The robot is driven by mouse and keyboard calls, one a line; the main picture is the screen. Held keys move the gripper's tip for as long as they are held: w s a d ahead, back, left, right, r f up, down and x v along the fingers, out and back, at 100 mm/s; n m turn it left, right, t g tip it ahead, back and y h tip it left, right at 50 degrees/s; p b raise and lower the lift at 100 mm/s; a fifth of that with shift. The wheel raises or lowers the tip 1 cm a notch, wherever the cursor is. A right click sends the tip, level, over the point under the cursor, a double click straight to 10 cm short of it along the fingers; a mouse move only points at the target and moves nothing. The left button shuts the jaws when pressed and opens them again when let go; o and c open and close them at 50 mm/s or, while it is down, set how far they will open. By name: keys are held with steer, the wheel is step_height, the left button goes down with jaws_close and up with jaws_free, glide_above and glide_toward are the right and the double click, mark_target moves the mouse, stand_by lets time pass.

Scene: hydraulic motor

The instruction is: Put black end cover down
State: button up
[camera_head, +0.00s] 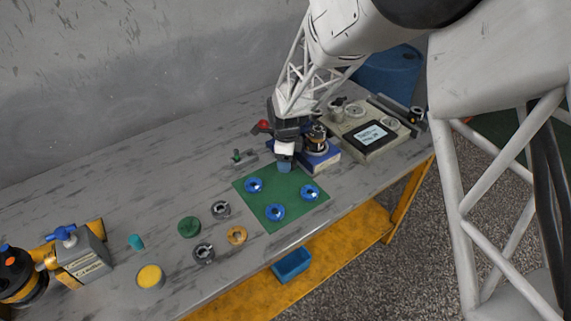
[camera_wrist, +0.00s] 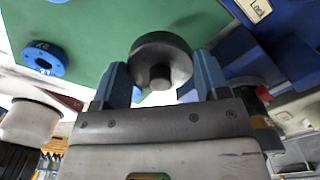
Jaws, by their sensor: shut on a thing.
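My gripper (camera_wrist: 162,82) is shut on the black end cover (camera_wrist: 160,52), a dark round disc with a short central boss, held between the two blue fingers in the wrist view. In the head view my gripper (camera_head: 284,163) is over the back right corner of the green mat (camera_head: 273,222), and the cover is hidden there. The green mat (camera_wrist: 90,22) also shows behind the cover in the wrist view. I cannot tell whether the cover touches the mat.
Blue rings (camera_head: 254,186) lie on the mat, leaving its far corner clear. A blue fixture (camera_head: 320,158) stands close to the right of my gripper. A device with a screen (camera_head: 369,134) stands further right. Several loose round parts (camera_head: 189,227) lie left of the mat.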

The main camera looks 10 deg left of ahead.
steer(key=shift+w+a, duration=0.2)
steer(key=shift+w, duration=0.25)
steer(key=shift+f, duration=1.8)
steer(key=o, duration=1.1)
steer(key=shift+f, duration=0.15)
step_height(320, 180, up, 12)
steer(key=shift+r, duration=0.15)
